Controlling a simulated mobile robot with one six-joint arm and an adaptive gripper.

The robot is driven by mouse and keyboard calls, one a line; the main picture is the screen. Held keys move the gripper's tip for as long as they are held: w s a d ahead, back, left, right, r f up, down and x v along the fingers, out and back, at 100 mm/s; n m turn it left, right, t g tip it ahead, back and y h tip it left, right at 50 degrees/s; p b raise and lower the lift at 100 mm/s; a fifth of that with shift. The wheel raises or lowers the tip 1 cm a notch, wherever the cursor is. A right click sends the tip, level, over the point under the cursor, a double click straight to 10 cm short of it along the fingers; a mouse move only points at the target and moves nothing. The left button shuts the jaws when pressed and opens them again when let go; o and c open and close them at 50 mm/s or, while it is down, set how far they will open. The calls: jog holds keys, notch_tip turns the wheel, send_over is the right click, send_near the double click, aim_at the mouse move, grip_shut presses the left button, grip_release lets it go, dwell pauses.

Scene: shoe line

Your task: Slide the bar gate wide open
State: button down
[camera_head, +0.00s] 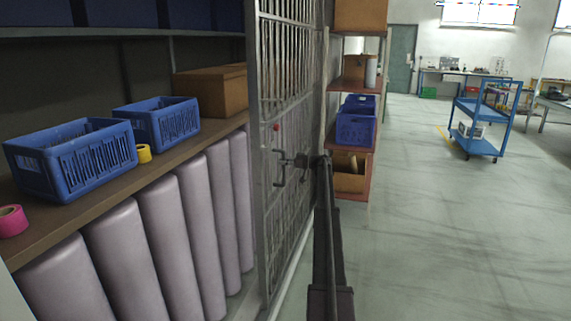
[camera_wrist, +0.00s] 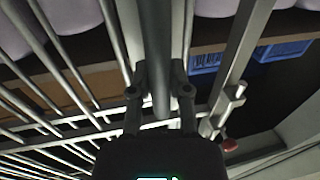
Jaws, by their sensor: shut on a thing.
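The bar gate (camera_head: 288,60), a tall grey metal grid, stands in front of the right part of the left-hand shelving. The bay to its left is uncovered. A hook-shaped bracket (camera_head: 281,170) and a red knob (camera_head: 276,127) are near the gate's left edge; the wrist view also shows the bracket (camera_wrist: 222,108) and knob (camera_wrist: 230,145). My gripper (camera_head: 302,160) is at the gate, right of the bracket. In the wrist view its fingers (camera_wrist: 161,92) are closed around a thick grey bar, seemingly the gate handle (camera_wrist: 155,35). The exact contact is partly hidden in the head view.
Blue crates (camera_head: 75,155), a pink tape roll (camera_head: 12,220) and a yellow roll (camera_head: 143,153) sit on the left shelf above grey padded rolls (camera_head: 125,255). An open shelf with boxes (camera_head: 349,183) stands beyond the gate. Floor at right is clear up to a blue cart (camera_head: 478,145).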

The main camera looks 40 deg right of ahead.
jog(key=c, duration=0.6)
grip_release()
jog(key=shift+w+a, duration=0.1)
jog(key=shift+s+d, duration=0.2)
jog(key=shift+s+d, duration=0.1)
jog(key=v, duration=1.1)
jog(key=shift+s+d, duration=0.25)
jog(key=shift+s, duration=0.05)
jog(key=shift+f, duration=0.1)
